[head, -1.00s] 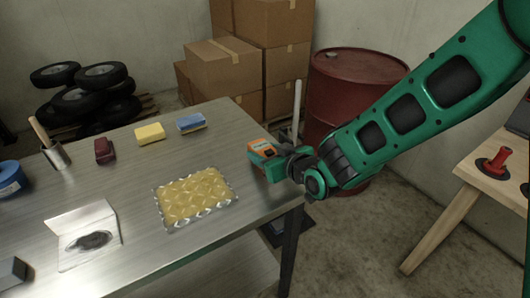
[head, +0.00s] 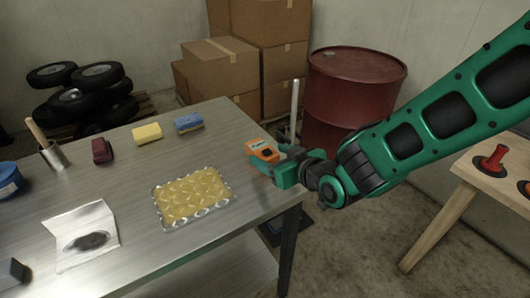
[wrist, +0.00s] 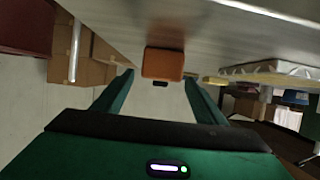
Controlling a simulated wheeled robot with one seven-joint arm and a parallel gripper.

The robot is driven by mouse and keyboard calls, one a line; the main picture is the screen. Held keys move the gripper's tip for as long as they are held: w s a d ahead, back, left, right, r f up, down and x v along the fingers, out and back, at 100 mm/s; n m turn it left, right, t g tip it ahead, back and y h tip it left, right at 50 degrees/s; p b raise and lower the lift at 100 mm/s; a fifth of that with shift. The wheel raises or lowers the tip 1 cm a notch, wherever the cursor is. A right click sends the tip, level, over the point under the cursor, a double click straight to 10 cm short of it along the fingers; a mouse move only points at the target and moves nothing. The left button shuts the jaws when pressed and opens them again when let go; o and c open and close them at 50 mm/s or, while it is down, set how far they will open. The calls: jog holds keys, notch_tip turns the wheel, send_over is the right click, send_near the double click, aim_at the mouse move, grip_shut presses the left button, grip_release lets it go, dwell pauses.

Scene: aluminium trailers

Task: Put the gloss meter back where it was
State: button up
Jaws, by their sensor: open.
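The gloss meter (head: 263,152), a small orange and grey box, rests on the metal table near its right edge. It also shows in the wrist view as an orange block (wrist: 163,62) beyond and between the fingertips. My gripper (head: 277,172) is just right of it at the table's edge. In the wrist view the green fingers (wrist: 160,78) are spread apart with nothing held between them. The near side of the meter is partly hidden by the gripper in the head view.
The metal table (head: 130,195) also holds a clear tray of yellow pieces (head: 193,196), a blue sponge (head: 189,123), a yellow sponge (head: 147,133), a dark red block (head: 102,150) and a smudged sheet (head: 84,222). A red drum (head: 350,95) stands behind. A wooden bench (head: 500,190) is at right.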

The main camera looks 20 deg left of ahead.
jog(key=shift+v, duration=3.35)
jog(key=shift+r, duration=0.1)
